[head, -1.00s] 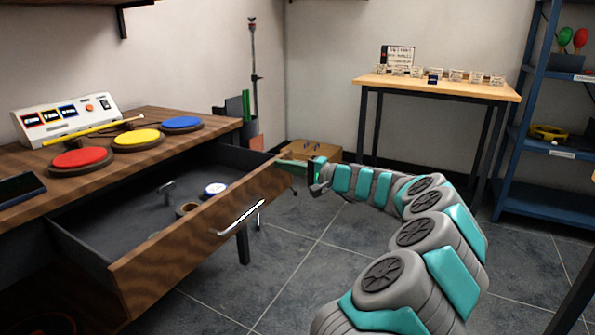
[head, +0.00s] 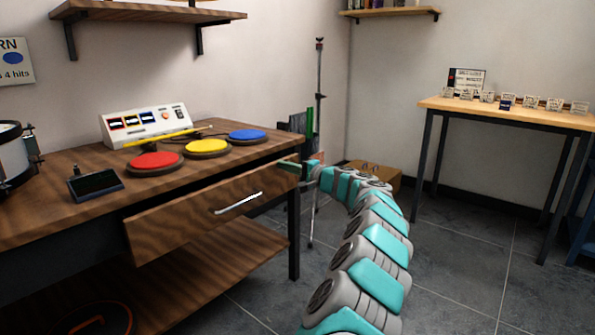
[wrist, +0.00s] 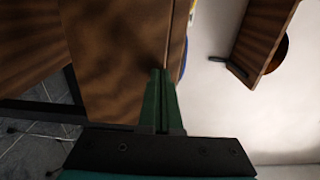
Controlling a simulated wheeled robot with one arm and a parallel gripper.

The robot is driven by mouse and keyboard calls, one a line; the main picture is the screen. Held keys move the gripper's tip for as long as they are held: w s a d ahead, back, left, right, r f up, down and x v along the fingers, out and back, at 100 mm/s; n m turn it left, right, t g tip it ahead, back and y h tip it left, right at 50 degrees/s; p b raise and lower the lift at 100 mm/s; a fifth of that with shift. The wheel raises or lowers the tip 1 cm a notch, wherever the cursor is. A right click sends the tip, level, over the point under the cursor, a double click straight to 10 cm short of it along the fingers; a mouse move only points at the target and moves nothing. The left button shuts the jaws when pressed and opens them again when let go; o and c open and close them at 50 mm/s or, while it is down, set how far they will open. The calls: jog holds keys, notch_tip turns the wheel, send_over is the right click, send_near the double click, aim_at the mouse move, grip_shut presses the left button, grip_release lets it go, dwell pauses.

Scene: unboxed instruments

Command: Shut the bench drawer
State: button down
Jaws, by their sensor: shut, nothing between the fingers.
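The bench drawer's wooden front (head: 190,219) sits close under the bench top (head: 55,205), and its inside no longer shows. I cannot tell whether a thin gap is left. Its silver handle (head: 238,203) faces the room. My gripper (head: 286,164) is at the upper right end of the drawer front, its green fingers together and empty. In the wrist view my gripper (wrist: 160,103) is shut, with its tips against or very near the brown wood of the drawer front (wrist: 115,60); exact contact is unclear.
Red (head: 156,160), yellow (head: 207,146) and blue (head: 247,135) pads and a white control box (head: 145,124) stand on the bench. A lower shelf (head: 210,270) lies below the drawer. A cardboard box (head: 380,178) and a side table (head: 510,112) stand behind; open floor lies to the right.

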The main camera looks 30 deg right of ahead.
jog(key=shift+x, duration=1.25)
